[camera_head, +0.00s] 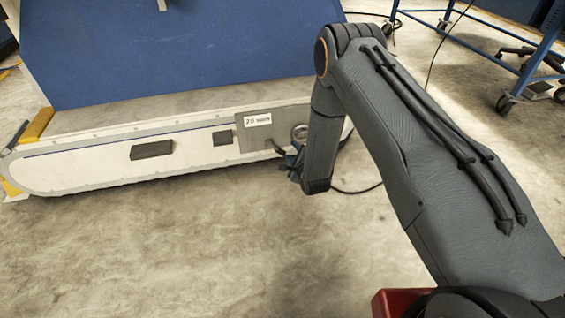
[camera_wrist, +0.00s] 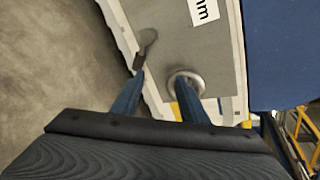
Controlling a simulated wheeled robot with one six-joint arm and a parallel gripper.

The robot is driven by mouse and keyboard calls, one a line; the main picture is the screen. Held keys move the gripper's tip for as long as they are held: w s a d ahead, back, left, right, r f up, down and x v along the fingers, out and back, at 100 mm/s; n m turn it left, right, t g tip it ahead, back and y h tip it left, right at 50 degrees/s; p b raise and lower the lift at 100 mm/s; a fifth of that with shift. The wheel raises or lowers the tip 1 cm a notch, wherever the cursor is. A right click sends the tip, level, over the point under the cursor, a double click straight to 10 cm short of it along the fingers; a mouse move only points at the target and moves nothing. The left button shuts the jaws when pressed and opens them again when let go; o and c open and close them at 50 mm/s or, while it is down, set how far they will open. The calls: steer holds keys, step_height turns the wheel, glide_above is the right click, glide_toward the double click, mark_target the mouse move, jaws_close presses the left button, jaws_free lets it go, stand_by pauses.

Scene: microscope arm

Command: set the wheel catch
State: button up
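A grey plate (camera_head: 262,134) with a white label sits on the right end of the long white base. A round metal ring (camera_head: 299,132) is on the plate; it also shows in the wrist view (camera_wrist: 187,79). A small dark lever-like part (camera_wrist: 147,37), possibly the wheel catch, is on the plate left of the ring in the wrist view. My gripper (camera_wrist: 158,80) is open, its two blue fingers apart. The left fingertip overlaps the lever's lower end in the picture; the right overlaps the ring's lower edge. I cannot tell whether either touches. My gripper (camera_head: 291,163) is partly hidden behind my arm.
Two dark blocks (camera_head: 151,150) (camera_head: 223,138) stick out from the base's front left of the plate. A blue panel (camera_head: 180,50) rises above the base. A black cable runs on the floor right of my arm. A blue wheeled cart (camera_head: 520,75) stands back right. Floor in front is clear.

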mark_target(281, 153)
steer(key=shift+w+a+f+m+t+b, duration=0.15)
steer(key=shift+w+a+f+m+b, duration=0.5)
steer(key=shift+w+f+b, duration=0.85)
steer(key=shift+w+a+f+m+t+b, duration=0.2)
steer(key=shift+w+a+f+m+b, duration=0.15)
steer(key=shift+w+a+f+b, duration=0.85)
steer(key=shift+w+a+f+m+t+b, duration=0.15)
steer(key=shift+w+a+f+m+b, duration=0.35)
steer(key=shift+w+f+b, duration=1.25)
steer(key=shift+f, duration=0.3)
jaws_close()
